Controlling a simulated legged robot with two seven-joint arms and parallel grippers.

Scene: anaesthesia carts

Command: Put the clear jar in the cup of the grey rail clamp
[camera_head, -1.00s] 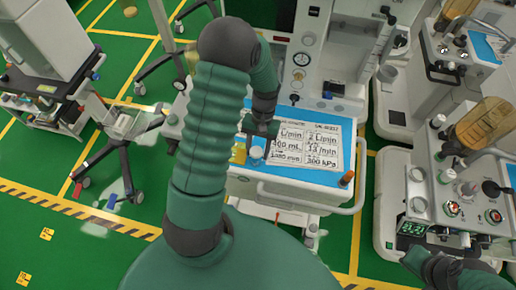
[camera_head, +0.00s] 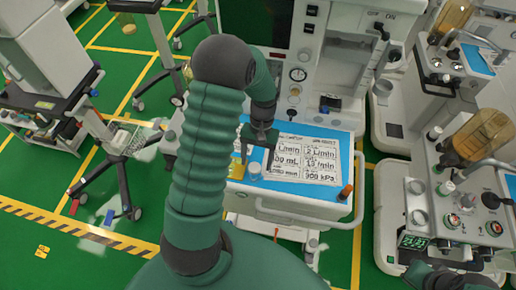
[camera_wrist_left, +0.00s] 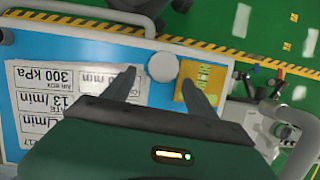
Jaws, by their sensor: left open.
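A small pale round piece, which looks like the clear jar (camera_head: 254,167), stands on the blue work surface of the middle cart, beside a yellow label. In the left wrist view the jar (camera_wrist_left: 163,67) shows from above as a whitish disc. My left gripper (camera_head: 257,156) is open and empty above the work surface, close to the jar. In the left wrist view its fingertips (camera_wrist_left: 159,76) lie either side of the jar's near edge; contact does not show. My right gripper (camera_head: 440,277) is partly in view at the lower right, its fingers unclear. I cannot pick out the grey rail clamp with certainty.
The work surface (camera_head: 330,182) carries a printed sheet (camera_head: 305,158) and an orange-topped piece (camera_head: 345,192) at its right corner. A white rail (camera_head: 310,217) runs along its front. Another cart (camera_head: 460,195) stands close on the right. Green floor is open at the left.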

